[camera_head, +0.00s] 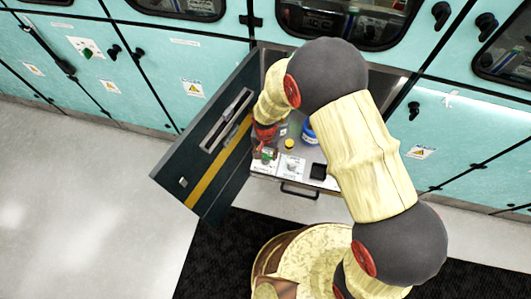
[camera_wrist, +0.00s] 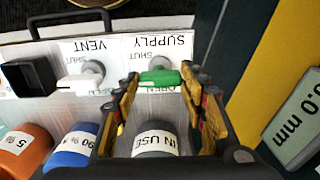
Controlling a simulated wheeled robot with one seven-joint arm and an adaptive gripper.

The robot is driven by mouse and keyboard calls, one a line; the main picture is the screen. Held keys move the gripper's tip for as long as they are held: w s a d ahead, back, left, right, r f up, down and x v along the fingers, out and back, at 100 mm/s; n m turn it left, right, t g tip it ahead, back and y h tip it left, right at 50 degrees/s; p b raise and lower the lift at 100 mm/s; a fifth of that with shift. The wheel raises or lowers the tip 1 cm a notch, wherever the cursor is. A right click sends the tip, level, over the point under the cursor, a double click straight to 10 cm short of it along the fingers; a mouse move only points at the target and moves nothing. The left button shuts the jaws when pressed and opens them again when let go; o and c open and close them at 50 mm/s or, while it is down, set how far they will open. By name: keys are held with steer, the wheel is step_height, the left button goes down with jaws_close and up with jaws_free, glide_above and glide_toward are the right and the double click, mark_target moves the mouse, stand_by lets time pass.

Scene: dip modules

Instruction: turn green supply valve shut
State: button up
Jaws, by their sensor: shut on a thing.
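The green supply valve handle (camera_wrist: 160,77) sits on a white panel marked SUPPLY, with SHUT and OPEN labels, all upside down in the wrist view. The handle lies crosswise in that picture, between the two labels. My gripper (camera_wrist: 163,80) has one finger at each end of the handle and is shut on it. In the head view my gripper (camera_head: 264,147) is at the drawer's left side, and a bit of the green handle (camera_head: 269,155) shows beside it. The white vent valve handle (camera_wrist: 80,80) is to the left of the green one in the wrist view.
An open dark door (camera_head: 205,165) with a yellow stripe stands close left of my gripper. A black square holder (camera_wrist: 30,77) is beyond the vent valve. A bottle marked IN USE (camera_wrist: 156,140), a blue bottle (camera_wrist: 72,148) and an orange bottle (camera_wrist: 25,145) stand close by.

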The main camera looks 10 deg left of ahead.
mark_target(266, 154)
steer(key=shift+w, duration=0.1)
stand_by(0.3)
steer(key=o, duration=1.2)
step_height(266, 154, up, 12)
stand_by(0.5)
